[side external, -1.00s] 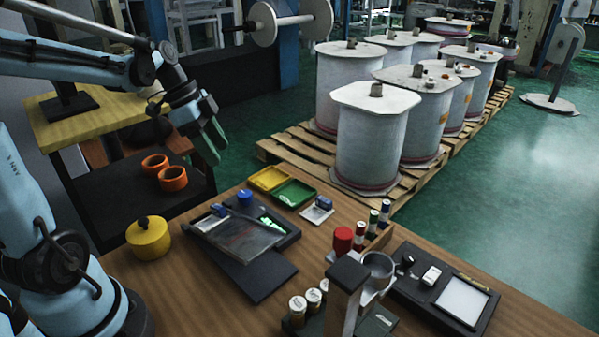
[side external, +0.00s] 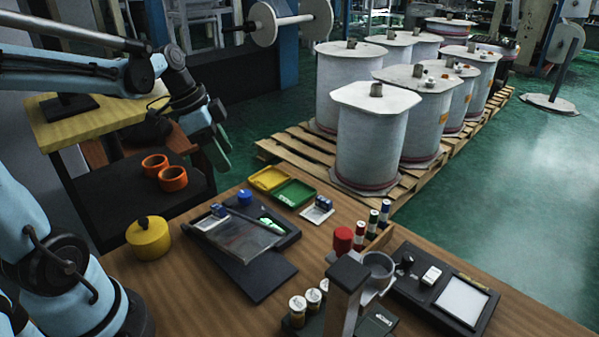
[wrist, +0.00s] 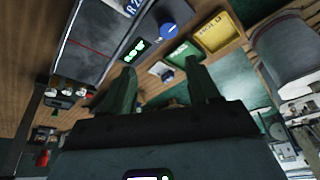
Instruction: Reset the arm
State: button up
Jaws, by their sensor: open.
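My gripper (side external: 215,150) hangs in the air at the left of the side external view, beyond the back left part of the wooden table (side external: 190,290). Its green fingers are apart and nothing shows between them. In the wrist view my gripper (wrist: 160,85) also has its two fingers spread and empty, with the table and its trays beyond the tips. My arm reaches in from the left, its forearm high and the wrist angled down. My gripper touches nothing that I can see.
A yellow pot (side external: 148,238), a dark tray (side external: 285,240), a yellow tray (side external: 269,178) and a green tray (side external: 294,192) stand on the table. Orange rings (side external: 172,178) sit on a dark shelf near my gripper. Large white spools (side external: 372,140) stand on pallets behind.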

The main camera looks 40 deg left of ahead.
jog(key=s+d+f+n+t+y, duration=0.1)
jog(key=s+d+n+t+y, duration=0.1)
jog(key=d+n, duration=0.5)
jog(key=s+d+t, duration=0.1)
jog(key=d, duration=0.2)
jog(key=shift+s+d+t, duration=0.15)
jog(key=shift+s+t, duration=0.1)
jog(key=shift+t, duration=0.15)
dwell(1.3)
